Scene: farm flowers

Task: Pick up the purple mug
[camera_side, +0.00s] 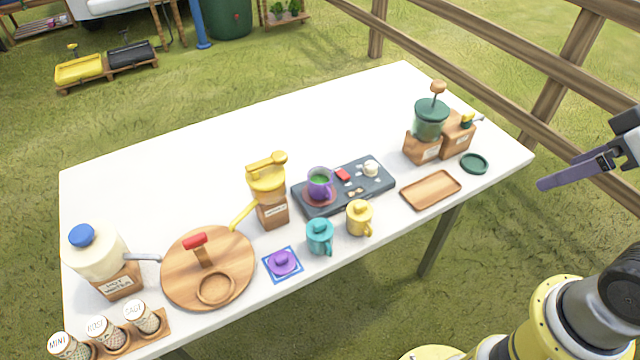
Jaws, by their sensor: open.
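The purple mug (320,184) stands upright on a reddish saucer (309,200) at the left part of a dark tray (348,203), near the middle of the table. Something green shows inside it. My gripper (560,180) is at the right edge of the picture, off the table's right end and well apart from the mug. It is open and holds nothing. Part of it is cut off by the picture edge.
A teal mug (320,238) and a yellow mug (360,218) stand in front of the dark tray. A yellow-topped dispenser (268,190) stands left of it. A wooden tray (430,190) and a green-topped grinder (430,125) are to the right. The table's back area (230,150) is clear.

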